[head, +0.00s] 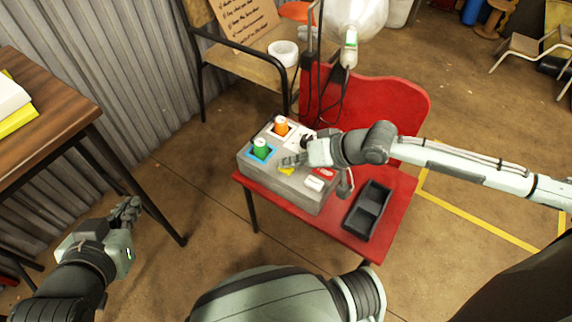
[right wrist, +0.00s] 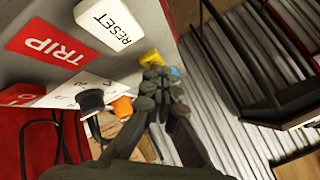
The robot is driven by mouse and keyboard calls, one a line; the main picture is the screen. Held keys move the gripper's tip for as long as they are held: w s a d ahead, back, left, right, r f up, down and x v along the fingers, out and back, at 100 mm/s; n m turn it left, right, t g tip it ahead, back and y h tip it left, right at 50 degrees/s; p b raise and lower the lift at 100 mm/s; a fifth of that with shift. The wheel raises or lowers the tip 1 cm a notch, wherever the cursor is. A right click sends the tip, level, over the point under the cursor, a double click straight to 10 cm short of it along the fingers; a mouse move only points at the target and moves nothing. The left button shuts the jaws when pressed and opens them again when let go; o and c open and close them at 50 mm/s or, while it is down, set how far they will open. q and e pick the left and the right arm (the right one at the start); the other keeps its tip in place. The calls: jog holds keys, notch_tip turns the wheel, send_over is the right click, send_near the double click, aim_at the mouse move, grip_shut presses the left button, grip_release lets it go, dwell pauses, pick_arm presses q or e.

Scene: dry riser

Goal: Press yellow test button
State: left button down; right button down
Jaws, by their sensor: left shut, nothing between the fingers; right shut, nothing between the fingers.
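The yellow button (head: 286,171) is on the top of a grey box (head: 298,196) standing on a red chair. My right gripper (head: 291,160) is shut and empty, its fingertips low over the box just beside the yellow button. In the right wrist view the fingertips (right wrist: 156,78) lie close against the yellow button (right wrist: 151,57) and cover part of it. I cannot tell whether they touch it. My left gripper (head: 129,208) is shut and empty, over the floor to the left of the chair.
A dark tray (head: 368,209) lies on the red seat (head: 397,190). A wooden table (head: 50,110) stands at the left.

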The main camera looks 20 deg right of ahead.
aim_at(289, 170)
jog(key=shift+r+p, duration=0.9)
jog(key=shift+p, duration=0.35)
notch_tip(289, 170, up, 5)
jog(key=p, duration=0.6)
jog(key=shift+r, duration=0.1)
jog(key=shift+s, duration=0.1)
dwell(0.4)
